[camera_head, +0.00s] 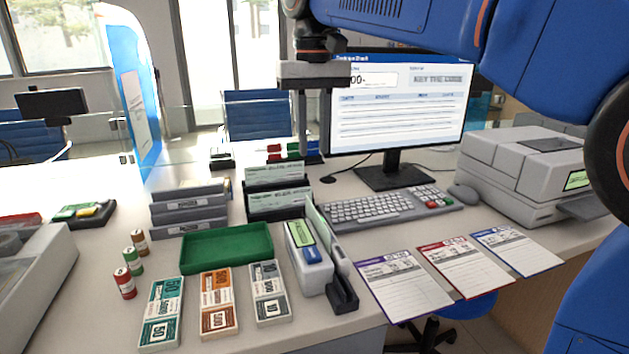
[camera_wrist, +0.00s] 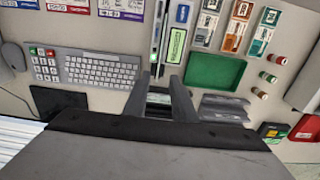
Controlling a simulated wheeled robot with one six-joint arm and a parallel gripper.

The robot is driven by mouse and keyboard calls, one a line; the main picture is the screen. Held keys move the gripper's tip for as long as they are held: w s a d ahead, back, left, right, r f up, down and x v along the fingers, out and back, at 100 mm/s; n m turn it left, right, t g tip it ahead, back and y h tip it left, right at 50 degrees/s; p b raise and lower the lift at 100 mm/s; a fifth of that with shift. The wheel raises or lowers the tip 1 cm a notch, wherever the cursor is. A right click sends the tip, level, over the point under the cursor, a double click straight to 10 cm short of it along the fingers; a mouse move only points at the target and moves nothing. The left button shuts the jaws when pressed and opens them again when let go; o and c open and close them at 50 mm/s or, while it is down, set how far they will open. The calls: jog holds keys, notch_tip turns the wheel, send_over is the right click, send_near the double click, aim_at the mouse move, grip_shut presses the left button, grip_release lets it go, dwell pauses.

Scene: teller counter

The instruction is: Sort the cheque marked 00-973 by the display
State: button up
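The display (camera_head: 400,105) is lit; it shows "00-" at its upper left and "KEY THE CODE" at its upper right. Pale green cheques stand in a black rack (camera_head: 278,215) left of the keyboard; their numbers are too small to read. My gripper (camera_head: 313,152) hangs above and behind the rack, in front of the display's left edge. In the wrist view my gripper (camera_wrist: 161,82) has its fingers apart, with part of the rack and cheques showing between them. The keyboard (camera_head: 380,207) has a keypad (camera_head: 434,197) with red and green keys at its right end.
A grey device (camera_head: 307,258) with a small green screen and side slot stands in front of the rack. Stacked grey trays (camera_head: 188,228), a green tray (camera_head: 226,248) and note bundles lie left. Three bordered forms (camera_head: 402,285) lie at the front right, near a printer (camera_head: 520,165).

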aim_at(314, 208)
notch_tip(314, 208, down, 16)
jog(key=shift+f, duration=0.1)
dwell(0.5)
grip_shut()
dwell(0.3)
notch_tip(314, 208, up, 12)
jog(key=shift+f, duration=0.25)
dwell(2.1)
dwell(0.5)
